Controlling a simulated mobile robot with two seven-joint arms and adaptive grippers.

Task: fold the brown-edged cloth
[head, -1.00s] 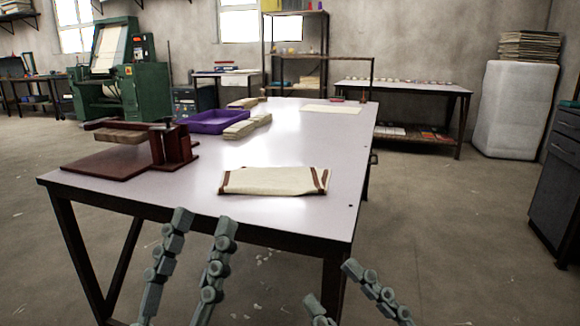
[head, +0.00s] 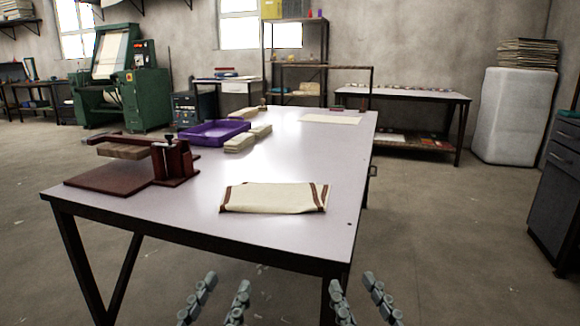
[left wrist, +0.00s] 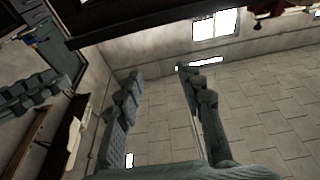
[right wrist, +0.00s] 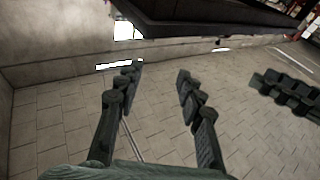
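The cream cloth with brown edges (head: 274,198) lies near the front right of the white table (head: 190,213), in the head view. Brown strips run along its left and right ends, and it looks like a flat, layered rectangle. My left gripper (head: 224,286) is open and empty, below and in front of the table's near edge. My right gripper (head: 354,284) is also open and empty, to the right of it and short of the table. Both wrist views show spread fingers with nothing between them; the cloth is not visible there.
A dark red wooden press (head: 172,163) stands left on the table. Behind it are a purple tray (head: 212,133) and stacks of folded cloth (head: 240,143). Another pale cloth (head: 331,120) lies far back. The table around the brown-edged cloth is clear.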

